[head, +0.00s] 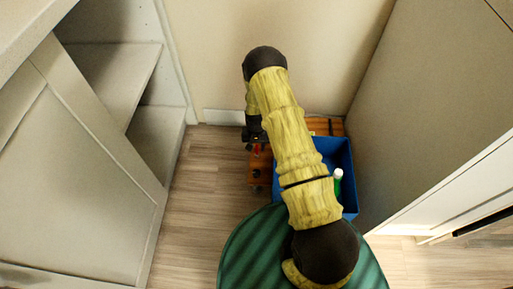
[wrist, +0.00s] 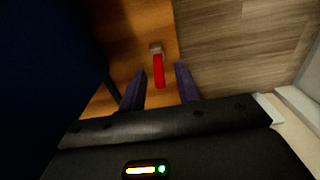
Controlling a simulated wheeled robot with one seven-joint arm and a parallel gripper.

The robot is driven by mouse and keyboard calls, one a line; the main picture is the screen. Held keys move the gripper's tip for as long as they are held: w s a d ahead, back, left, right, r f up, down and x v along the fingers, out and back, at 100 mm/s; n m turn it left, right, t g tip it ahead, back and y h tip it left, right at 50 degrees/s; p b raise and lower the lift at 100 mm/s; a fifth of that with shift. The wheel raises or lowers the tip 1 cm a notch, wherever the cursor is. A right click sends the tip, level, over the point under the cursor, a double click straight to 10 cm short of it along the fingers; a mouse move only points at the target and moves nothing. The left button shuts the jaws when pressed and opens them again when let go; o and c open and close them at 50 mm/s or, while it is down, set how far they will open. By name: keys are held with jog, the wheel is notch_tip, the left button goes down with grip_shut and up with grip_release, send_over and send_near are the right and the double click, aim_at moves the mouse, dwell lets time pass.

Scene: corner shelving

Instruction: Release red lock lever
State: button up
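The red lock lever (wrist: 158,70) is in the wrist view, fixed by a small grey mount to an orange-brown wooden board (wrist: 150,22). A bit of red, apparently the lever (head: 257,149), shows just below my gripper in the head view. My gripper (wrist: 160,76) is open, with one dark finger on each side of the lever's free end. The fingers appear apart from the lever, with gaps on both sides. How deep the fingertips reach is hard to tell. In the head view my gripper (head: 254,138) is small, dark and partly hidden by my arm.
A blue bin (head: 346,157) holding a green bottle with a white cap (head: 338,180) sits on the wooden board (head: 258,172). Open shelving (head: 115,80) stands left, a tall panel (head: 435,110) right, a wall behind. The wood floor (head: 205,185) on the left is clear.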

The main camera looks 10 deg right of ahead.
jog(key=shift+c, duration=0.4)
grip_shut()
jog(key=shift+w, duration=0.1)
jog(key=shift+w+d+f+g+y, duration=0.1)
jog(key=shift+w+g+y, duration=0.1)
jog(key=shift+g, duration=0.3)
jog(key=shift+w+f+g+y, duration=0.1)
jog(key=shift+w+g, duration=0.05)
jog(key=shift+g, duration=0.35)
jog(key=shift+o, duration=0.4)
grip_release()
